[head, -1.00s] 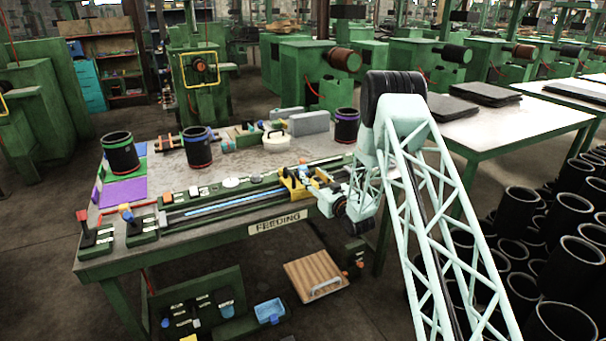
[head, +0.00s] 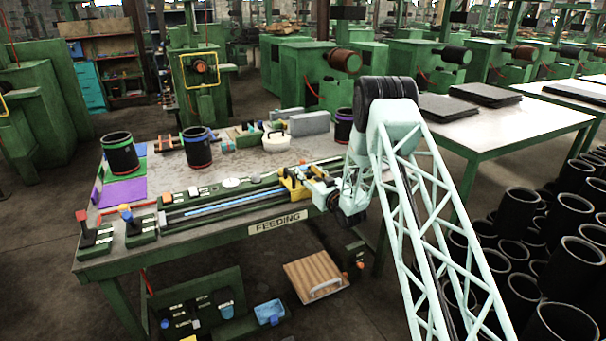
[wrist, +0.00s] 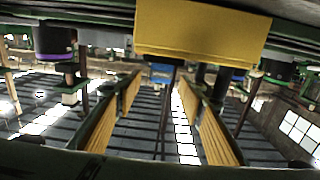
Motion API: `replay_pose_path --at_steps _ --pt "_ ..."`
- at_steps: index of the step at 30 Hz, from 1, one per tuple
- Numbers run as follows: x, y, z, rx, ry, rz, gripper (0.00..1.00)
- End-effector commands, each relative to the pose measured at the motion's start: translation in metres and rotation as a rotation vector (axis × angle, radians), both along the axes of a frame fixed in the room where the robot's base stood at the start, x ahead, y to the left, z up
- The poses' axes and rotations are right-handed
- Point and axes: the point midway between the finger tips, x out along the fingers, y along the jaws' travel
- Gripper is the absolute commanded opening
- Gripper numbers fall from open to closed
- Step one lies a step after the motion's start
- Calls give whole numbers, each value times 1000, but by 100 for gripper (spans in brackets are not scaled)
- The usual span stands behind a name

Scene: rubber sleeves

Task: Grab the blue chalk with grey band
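My gripper (wrist: 160,98) is open, with its two yellow-padded fingers apart and nothing held between them. In the head view, my gripper end is by the right end of the feeding rail, close to the yellow block (head: 294,183), and is partly hidden by my own arm. The yellow block also fills the top middle of the wrist view (wrist: 200,30). A small blue piece (wrist: 162,73) shows beyond the fingertips, under the yellow block. I cannot tell whether it is the blue chalk, and no grey band can be made out.
A white lidded container (head: 276,140) and grey blocks (head: 310,123) stand behind the rail. Red and blue levers are at the front left. Black sleeves crowd the floor at right.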

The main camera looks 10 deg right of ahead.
Motion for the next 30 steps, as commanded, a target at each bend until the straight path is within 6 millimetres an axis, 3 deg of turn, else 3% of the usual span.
replay_pose_path --at_steps 12,30 --pt "35 11 -2 -1 0 1 36" --pt "37 11 -2 0 0 0 36"
